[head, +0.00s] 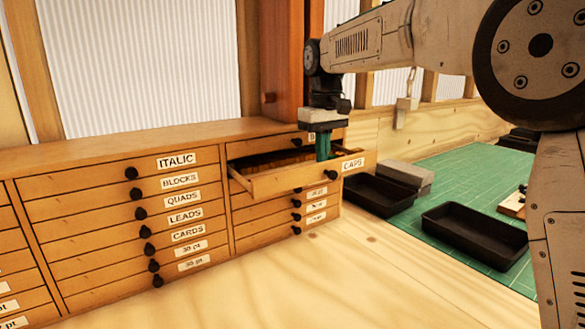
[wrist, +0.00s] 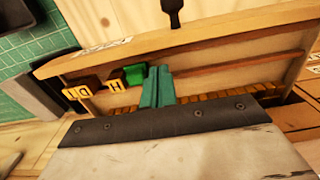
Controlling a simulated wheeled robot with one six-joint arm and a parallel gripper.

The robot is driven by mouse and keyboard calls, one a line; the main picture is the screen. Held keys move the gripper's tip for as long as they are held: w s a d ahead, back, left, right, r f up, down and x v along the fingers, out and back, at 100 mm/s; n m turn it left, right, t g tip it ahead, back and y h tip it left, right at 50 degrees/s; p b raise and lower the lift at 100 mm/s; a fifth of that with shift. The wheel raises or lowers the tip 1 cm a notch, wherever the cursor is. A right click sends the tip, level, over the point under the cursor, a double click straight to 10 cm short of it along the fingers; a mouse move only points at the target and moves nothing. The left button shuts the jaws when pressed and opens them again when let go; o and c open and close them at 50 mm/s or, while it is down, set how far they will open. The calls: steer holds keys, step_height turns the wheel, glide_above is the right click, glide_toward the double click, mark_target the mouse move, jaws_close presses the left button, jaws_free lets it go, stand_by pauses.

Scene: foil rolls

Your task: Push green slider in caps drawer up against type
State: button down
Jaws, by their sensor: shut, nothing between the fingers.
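The caps drawer (head: 298,182) is pulled open in the cabinet's right column. My gripper (head: 324,147) points down into it, and the drawer front hides its tips in the head view. In the wrist view my gripper (wrist: 157,84) is shut and empty, with teal fingers inside the drawer (wrist: 225,38). The green slider (wrist: 135,75) is a small block just left of the fingers; I cannot tell if they touch. Left of the slider lie type blocks (wrist: 116,85) with yellow faces lettered H, D and I. I cannot tell whether the slider touches the nearest block.
The wooden cabinet (head: 100,145) has other labelled drawers, which look shut. Two black trays (head: 475,233) and a grey block (head: 402,176) are to the right, around a green mat (head: 450,178). The bench in front is clear. A wooden post (head: 284,60) stands behind the arm.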

mark_target(333, 155)
steer(key=shift+f, duration=0.7)
steer(key=shift+r, duration=0.4)
stand_by(0.3)
steer(key=shift+w+d, duration=0.45)
steer(key=shift+d, duration=0.25)
steer(key=shift+w+d, duration=0.45)
steer(key=shift+d, duration=0.25)
stand_by(0.4)
steer(key=shift+s+a, duration=0.2)
steer(key=shift+a, duration=0.15)
steer(key=shift+r, duration=3.5)
